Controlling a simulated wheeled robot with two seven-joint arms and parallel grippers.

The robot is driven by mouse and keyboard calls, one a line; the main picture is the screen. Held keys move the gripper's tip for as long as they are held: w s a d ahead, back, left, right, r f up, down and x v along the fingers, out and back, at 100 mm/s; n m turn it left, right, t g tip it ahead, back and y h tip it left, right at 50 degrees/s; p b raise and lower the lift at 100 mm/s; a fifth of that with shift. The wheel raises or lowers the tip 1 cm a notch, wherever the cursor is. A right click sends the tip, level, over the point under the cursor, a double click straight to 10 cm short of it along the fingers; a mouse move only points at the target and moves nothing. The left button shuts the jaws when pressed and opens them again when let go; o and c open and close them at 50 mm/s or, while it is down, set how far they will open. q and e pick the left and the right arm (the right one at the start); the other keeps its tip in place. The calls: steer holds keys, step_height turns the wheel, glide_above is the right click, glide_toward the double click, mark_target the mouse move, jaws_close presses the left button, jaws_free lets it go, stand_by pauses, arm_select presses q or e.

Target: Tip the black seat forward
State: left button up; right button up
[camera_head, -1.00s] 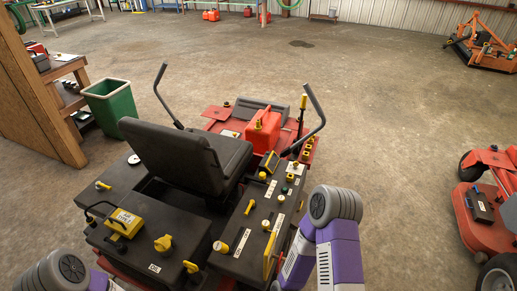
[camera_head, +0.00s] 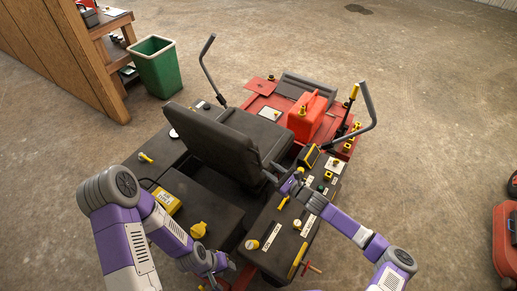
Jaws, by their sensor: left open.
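The black seat (camera_head: 218,145) stands upright in the middle of the red mower, its backrest towards me and its cushion (camera_head: 258,132) beyond. My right arm comes in from the lower right over the black side panel. My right gripper (camera_head: 272,172) is at the seat's right side, close to the backrest's lower edge; its fingers are too small to tell whether they touch the seat or are apart. My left gripper (camera_head: 214,281) is low at the rear of the mower, well away from the seat, and open; its fingers are partly hidden by my arm.
Two grey control levers (camera_head: 203,68) and (camera_head: 368,108) rise on either side of the seat. A red fuel can (camera_head: 308,117) stands ahead of it. Yellow knobs (camera_head: 198,230) dot the black panels. A green bin (camera_head: 158,70) and wooden bench stand at left.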

mark_target(259, 164)
steer(key=x, duration=0.7)
steer(key=shift+w+r, duration=0.15)
steer(key=shift+w, duration=0.1)
steer(key=shift+c, duration=0.2)
jaws_close()
